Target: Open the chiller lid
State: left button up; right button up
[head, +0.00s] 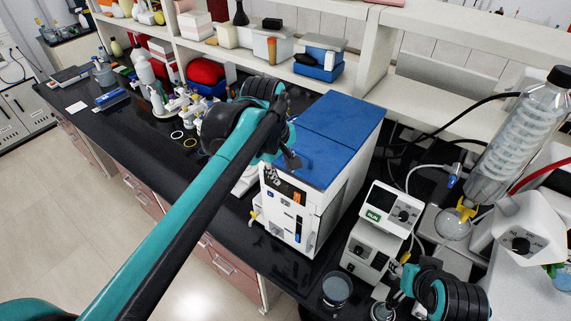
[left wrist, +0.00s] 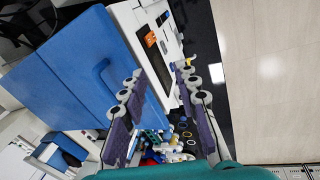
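The chiller (head: 290,214) is a white box with a front panel, standing on the black bench in the head view. Its blue lid (head: 335,125) lies flat and shut on top.
A white stirrer unit with a display (head: 388,215) stands right of the chiller. A glass condenser (head: 520,135) with hoses is further right. A shelf (head: 440,95) runs behind. Small bottles (head: 185,105) and other items crowd the bench at left.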

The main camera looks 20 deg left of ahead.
aim_at(298, 152)
pick_arm(q)
jog(key=w+d+r+n+g+p, duration=0.2)
jog(key=w+r+p, duration=0.4)
jog(key=w+r, duration=0.25)
notch_tip(298, 152, down, 8)
jog(key=shift+w+r+p, duration=0.1)
jog(key=shift+r+p, duration=0.15)
jog(key=shift+p, duration=0.3)
jog(key=shift+c, duration=0.4)
grip_shut()
